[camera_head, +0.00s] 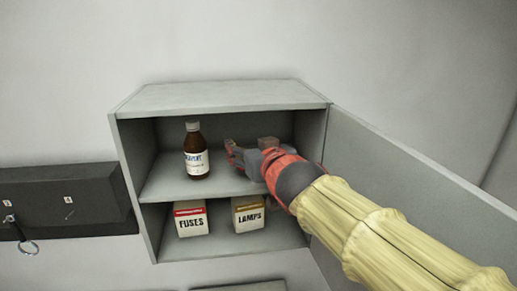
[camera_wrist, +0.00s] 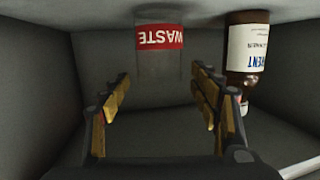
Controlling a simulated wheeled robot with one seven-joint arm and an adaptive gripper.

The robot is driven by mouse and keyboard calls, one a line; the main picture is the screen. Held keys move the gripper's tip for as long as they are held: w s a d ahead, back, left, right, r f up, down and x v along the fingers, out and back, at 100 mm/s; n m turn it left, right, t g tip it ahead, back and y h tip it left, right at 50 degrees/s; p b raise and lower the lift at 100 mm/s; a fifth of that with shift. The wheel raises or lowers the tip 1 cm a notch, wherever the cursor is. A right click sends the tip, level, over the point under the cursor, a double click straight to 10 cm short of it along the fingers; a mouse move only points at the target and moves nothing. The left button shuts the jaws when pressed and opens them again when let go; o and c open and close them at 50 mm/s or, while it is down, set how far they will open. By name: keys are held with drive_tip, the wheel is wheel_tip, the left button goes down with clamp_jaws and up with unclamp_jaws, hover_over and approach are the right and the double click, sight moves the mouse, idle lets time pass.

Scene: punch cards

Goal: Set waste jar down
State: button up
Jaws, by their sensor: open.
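The waste jar (camera_wrist: 159,62) is a clear grey jar with a red WASTE label. It shows upside down in the wrist view, where its base appears to meet the shelf surface (camera_wrist: 205,12) at the top. My gripper (camera_wrist: 160,82) is open, its two fingers apart with a visible gap on each side of the jar. The jar sits around or just beyond the fingertips; the exact depth is unclear. In the head view my gripper (camera_head: 250,147) reaches into the upper compartment of the grey cabinet (camera_head: 222,96), and I cannot make out the jar there.
A brown bottle (camera_head: 195,152) with a white label stands left of my gripper; it is at right in the wrist view (camera_wrist: 246,55). A FUSES box (camera_head: 191,222) and a LAMPS box (camera_head: 249,217) stand below. The open cabinet door (camera_head: 400,165) is at right.

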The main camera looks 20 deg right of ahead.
drive_tip(key=p+v, duration=0.4)
drive_tip(key=v, duration=0.4)
drive_tip(key=s+f+g, duration=1)
drive_tip(key=s+f, duration=1)
drive_tip(key=shift+f, duration=0.3)
drive_tip(key=shift+s, duration=0.1)
wheel_tip(320, 180, down, 33)
drive_tip(key=b, duration=3.3)
drive_tip(key=shift+f, duration=0.25)
